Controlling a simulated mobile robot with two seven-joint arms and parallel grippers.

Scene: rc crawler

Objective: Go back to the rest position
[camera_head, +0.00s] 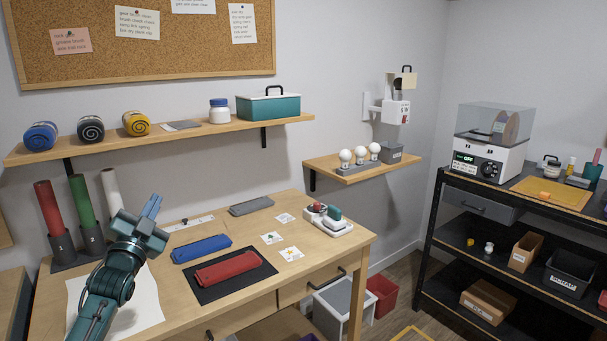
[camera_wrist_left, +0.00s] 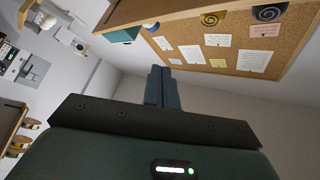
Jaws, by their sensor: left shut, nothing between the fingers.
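My left gripper (camera_head: 151,206) is raised above the left end of the wooden table (camera_head: 318,235) in the head view. Its fingers are together, point upward and hold nothing. In the left wrist view the shut fingers (camera_wrist_left: 162,88) point toward the wall and the cork board (camera_wrist_left: 232,42). A white sheet (camera_head: 143,312) lies under my left arm. My right gripper is in neither view.
Coloured tubes (camera_head: 82,208) stand close left of my gripper. A loaded shelf (camera_head: 180,133) hangs above. A black rack (camera_head: 429,243) stands at right.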

